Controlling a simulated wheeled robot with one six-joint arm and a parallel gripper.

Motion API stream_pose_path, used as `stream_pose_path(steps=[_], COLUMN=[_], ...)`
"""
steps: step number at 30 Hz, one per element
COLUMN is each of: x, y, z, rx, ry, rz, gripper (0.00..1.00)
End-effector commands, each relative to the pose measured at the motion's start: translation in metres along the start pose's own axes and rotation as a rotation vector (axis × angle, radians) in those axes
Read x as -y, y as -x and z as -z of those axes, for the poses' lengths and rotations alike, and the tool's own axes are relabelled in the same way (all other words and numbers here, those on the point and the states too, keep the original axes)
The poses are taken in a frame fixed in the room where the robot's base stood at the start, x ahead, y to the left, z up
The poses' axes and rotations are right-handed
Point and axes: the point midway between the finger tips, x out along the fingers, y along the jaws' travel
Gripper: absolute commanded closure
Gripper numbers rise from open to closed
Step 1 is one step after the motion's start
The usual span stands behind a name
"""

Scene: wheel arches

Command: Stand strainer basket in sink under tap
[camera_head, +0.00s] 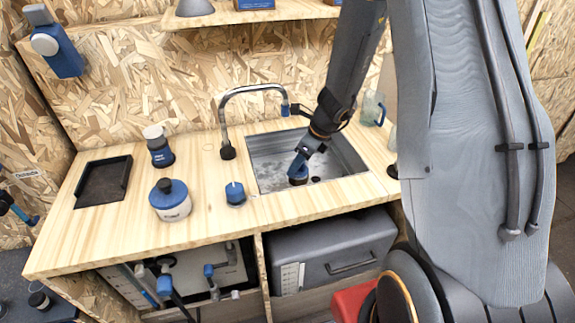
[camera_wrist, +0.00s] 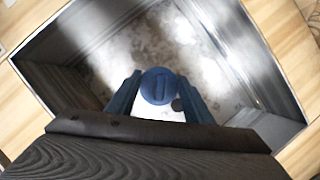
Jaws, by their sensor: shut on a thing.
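The metal sink (camera_head: 262,143) is set in the wooden counter. The tap (camera_head: 250,89) arches over it from the left, its blue-tipped spout end (camera_head: 285,107) above the basin. My gripper (camera_head: 299,169) reaches down into the sink, below and slightly right of the spout. It is shut on a small round thing with a blue top and dark side, which I take for the strainer basket (camera_head: 298,178). In the wrist view the basket (camera_wrist: 158,86) is a blue disc with a raised bar, between the two blue fingers. Whether its base touches the sink floor cannot be told.
A blue-lidded white jar (camera_head: 171,201), a blue-and-white bottle (camera_head: 158,147), a small blue knob-like item (camera_head: 235,193) and a black tray (camera_head: 104,182) stand on the counter left of the sink. A clear mug (camera_head: 373,108) stands behind right. The sink walls (camera_wrist: 257,60) surround my gripper.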

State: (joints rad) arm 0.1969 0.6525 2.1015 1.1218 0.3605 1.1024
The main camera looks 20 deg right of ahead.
Motion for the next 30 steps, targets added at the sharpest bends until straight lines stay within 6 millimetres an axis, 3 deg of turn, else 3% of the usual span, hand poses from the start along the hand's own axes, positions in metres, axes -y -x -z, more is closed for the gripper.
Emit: stream_pose_path(steps=[5,12,17,29,30], x=[-0.001,-0.001,-0.001,0.0,0.0], y=[-0.009,-0.021,-0.034,-0.038,-0.038], z=[0.0,-0.035,-0.029,-0.028,-0.028], rx=[0.0,0.0,-0.001,0.0,-0.001], ry=[0.003,0.005,0.0,0.001,0.001], rz=[0.0,0.0,-0.001,0.0,0.0], gripper=[0.76,0.76,0.76,0.76,0.5])
